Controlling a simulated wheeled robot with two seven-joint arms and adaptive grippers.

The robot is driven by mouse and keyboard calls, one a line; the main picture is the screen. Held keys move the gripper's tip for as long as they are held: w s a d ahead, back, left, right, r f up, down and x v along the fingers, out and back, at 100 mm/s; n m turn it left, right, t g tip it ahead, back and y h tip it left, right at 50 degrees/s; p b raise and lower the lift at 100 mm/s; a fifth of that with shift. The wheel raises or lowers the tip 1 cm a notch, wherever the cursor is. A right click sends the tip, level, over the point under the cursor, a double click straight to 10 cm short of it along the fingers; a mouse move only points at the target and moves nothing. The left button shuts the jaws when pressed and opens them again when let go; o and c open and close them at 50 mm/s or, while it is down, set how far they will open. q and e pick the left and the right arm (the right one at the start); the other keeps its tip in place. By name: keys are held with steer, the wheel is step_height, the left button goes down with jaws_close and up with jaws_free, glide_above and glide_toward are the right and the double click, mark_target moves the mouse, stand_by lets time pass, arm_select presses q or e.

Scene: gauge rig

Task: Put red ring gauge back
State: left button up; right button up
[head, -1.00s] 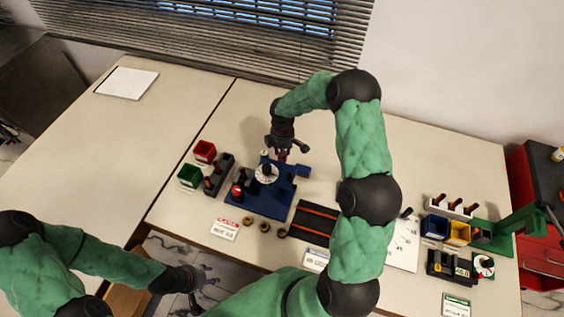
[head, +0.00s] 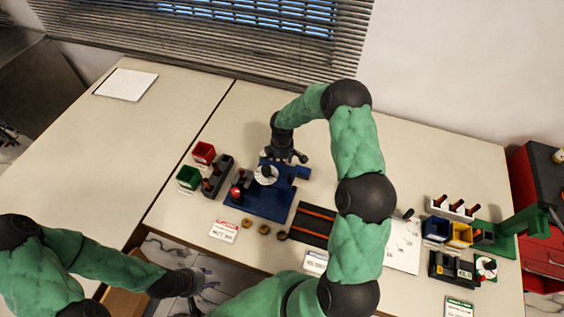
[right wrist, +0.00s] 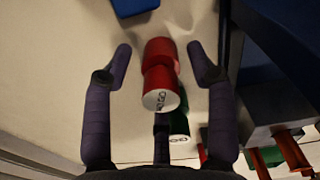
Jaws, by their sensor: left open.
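My right gripper (head: 286,158) is over the back edge of the blue fixture (head: 285,204), beside its white dial (head: 265,176). In the right wrist view its two fingers stand wide apart. A red ring gauge (right wrist: 160,60), round with a white labelled end, shows between them, with a visible gap on each side. A green round piece (right wrist: 179,122) with a white end is partly hidden behind it. A red piece with a dark top (head: 237,191) stands at the fixture's left side. My left gripper (head: 205,285) is open and empty off the table's front edge.
Red (head: 204,153) and green (head: 188,178) bins and a dark rack (head: 217,177) stand left of the fixture. A dark tray (head: 312,223) lies to the right; blue and yellow bins (head: 459,235) are farther right. The left table is mostly clear.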

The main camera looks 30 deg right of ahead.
steer(key=shift+r, duration=0.15)
steer(key=shift+r, duration=0.35)
step_height(320, 180, up, 11)
steer(key=p, duration=0.2)
steer(key=shift+r, duration=0.2)
stand_by(0.4)
